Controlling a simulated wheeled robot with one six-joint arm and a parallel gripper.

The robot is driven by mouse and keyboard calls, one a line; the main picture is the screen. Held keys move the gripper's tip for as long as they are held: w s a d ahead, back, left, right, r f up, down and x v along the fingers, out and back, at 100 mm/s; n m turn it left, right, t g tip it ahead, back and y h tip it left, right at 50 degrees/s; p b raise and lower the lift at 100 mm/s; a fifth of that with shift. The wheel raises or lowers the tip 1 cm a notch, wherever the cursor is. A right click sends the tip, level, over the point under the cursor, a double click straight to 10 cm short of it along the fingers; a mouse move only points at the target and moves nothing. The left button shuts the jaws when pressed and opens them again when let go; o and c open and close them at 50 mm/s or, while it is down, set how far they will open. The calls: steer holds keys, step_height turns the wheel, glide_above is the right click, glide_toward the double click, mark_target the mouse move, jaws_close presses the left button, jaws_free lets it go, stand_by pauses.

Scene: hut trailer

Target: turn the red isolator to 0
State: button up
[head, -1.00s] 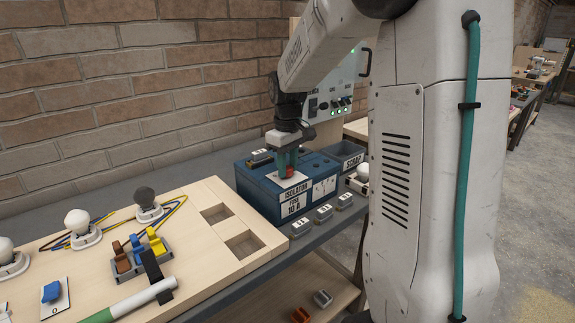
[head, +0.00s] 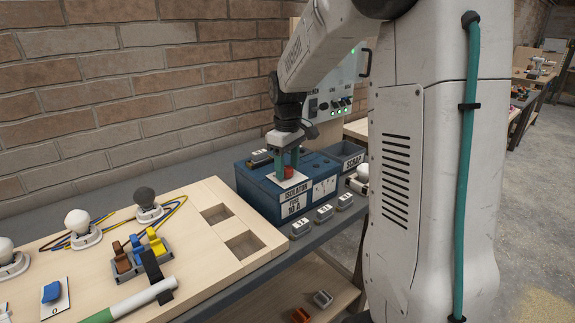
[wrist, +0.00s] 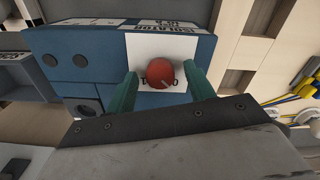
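The red isolator knob (wrist: 160,75) sits on a white square plate (wrist: 148,50) on top of the blue isolator box (head: 258,194). In the wrist view a 0 shows on the plate at the knob's right and another mark at its left, partly covered. A short pale line on the knob slants toward the lower right, near the 0. My gripper (wrist: 162,88) is open, with one green finger on each side of the knob and visible gaps to it. In the head view my gripper (head: 287,162) is directly over the plate, its fingers around the red knob (head: 289,171).
A grey scrap bin (head: 347,161) stands behind the box at the right. Small grey blocks (head: 324,212) lie along the bench's front edge. A wooden board (head: 200,255) with lamps, coloured levers and wires is at the left. A brick wall is behind.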

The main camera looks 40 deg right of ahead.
mark_target(287, 169)
step_height(287, 169, up, 8)
steer(key=shift+f, duration=0.1)
stand_by(0.4)
stand_by(0.5)
